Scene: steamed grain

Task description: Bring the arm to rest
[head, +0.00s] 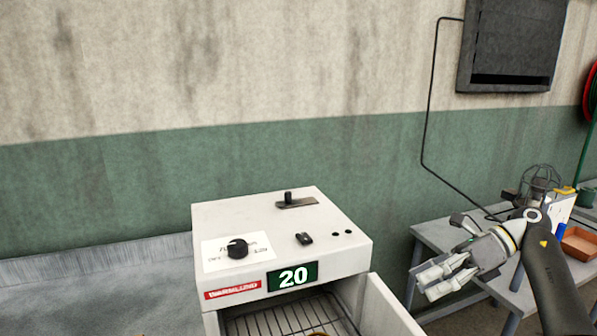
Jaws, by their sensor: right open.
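My right gripper (447,277) is at the right of the head view. It is open and empty, with its fingers pointing left, to the right of the white appliance (330,222). My right arm bends down from it to the lower right edge. My left gripper is not in view.
The appliance shows a black dial (238,248), a green 20 display (292,277) and an open door (392,308) at its front right, with a wire rack (285,321) inside. A grey table (432,240) stands behind my right arm, with an orange tray (579,243) on it.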

